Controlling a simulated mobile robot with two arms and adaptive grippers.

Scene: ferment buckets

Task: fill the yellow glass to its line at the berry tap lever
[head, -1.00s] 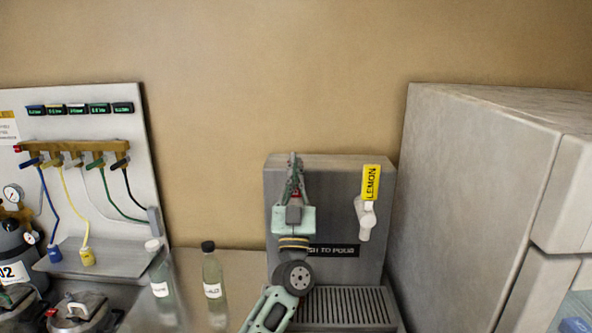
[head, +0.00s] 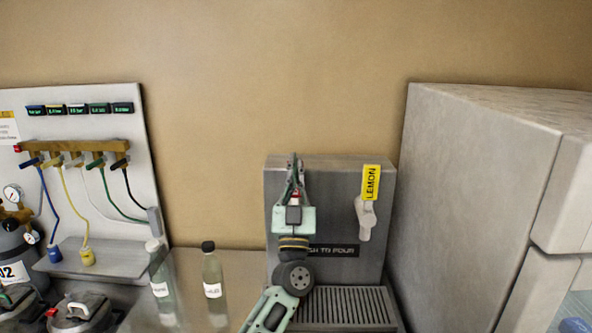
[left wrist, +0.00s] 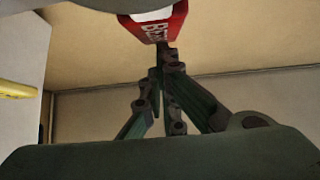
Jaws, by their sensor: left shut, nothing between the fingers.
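My left gripper (head: 296,177) is at the left side of the grey tap dispenser (head: 330,215), its fingers pointing up. It is shut and empty. In the left wrist view its fingertips (left wrist: 165,55) meet just below a red tap lever (left wrist: 158,24), whose white lettering is partly cut off and starts with B. I cannot tell whether they touch it. In the head view my gripper hides nearly all of that lever. The yellow glass is not seen in either view. My right gripper is not in view.
A yellow-labelled LEMON lever (head: 371,183) stands to the right, above a slotted drip tray (head: 345,307). Two bottles stand on the counter to the left, one of them black-capped (head: 212,270). A large grey cabinet (head: 470,200) closes off the right side.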

